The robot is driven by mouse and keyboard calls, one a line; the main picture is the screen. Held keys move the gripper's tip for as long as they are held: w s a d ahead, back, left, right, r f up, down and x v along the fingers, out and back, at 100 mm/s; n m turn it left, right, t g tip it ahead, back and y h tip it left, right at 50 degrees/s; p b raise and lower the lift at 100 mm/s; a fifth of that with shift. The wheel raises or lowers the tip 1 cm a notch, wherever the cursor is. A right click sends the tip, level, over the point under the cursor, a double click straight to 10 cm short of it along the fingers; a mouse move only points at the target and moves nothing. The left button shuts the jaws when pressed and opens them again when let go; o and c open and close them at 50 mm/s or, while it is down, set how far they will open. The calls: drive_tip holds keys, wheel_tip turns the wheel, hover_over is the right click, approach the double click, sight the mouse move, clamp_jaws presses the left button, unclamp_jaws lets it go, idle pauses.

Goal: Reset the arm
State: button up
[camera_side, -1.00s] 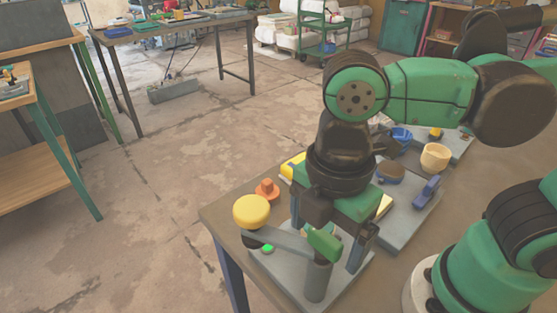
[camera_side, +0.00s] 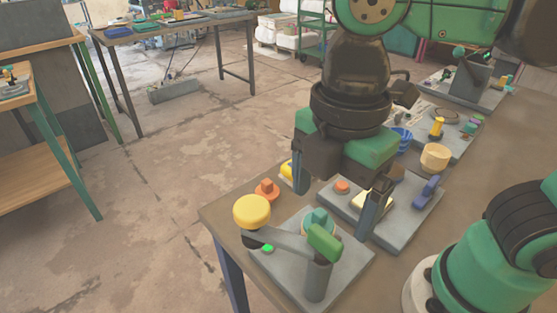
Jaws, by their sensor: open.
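My gripper (camera_side: 335,204) is open and empty, with its fingers pointing down. It hangs above the space between the lever station and the grey plate behind it. The lever station has a grey base (camera_side: 347,263), a grey post (camera_side: 318,283) with a green block (camera_side: 325,242) on top, and an arm ending in a yellow knob (camera_side: 252,211). A teal piece (camera_side: 318,219) shows behind the green block, partly hidden by it. A small bright green spot (camera_side: 267,249) shows below the arm.
A grey plate (camera_side: 400,230) behind the gripper bears an orange button (camera_side: 342,187), a yellow block (camera_side: 373,203) and a blue-purple piece (camera_side: 427,191). An orange knob (camera_side: 267,189) stands at the table's left edge. A cream cup (camera_side: 435,157) and blue bowl (camera_side: 402,139) stand farther back.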

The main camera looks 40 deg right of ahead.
drive_tip(key=w+d+f+m+t, duration=0.2)
drive_tip(key=w+d+m, duration=0.3)
drive_tip(key=m, duration=0.4)
drive_tip(key=w+d+f+m+t, duration=0.3)
drive_tip(key=w+d+m+t, duration=0.1)
drive_tip(key=d+m, duration=0.3)
drive_tip(key=shift+w+d+f+m+t, duration=0.3)
drive_tip(key=shift+m+t, duration=0.2)
drive_tip(key=shift+m, duration=0.4)
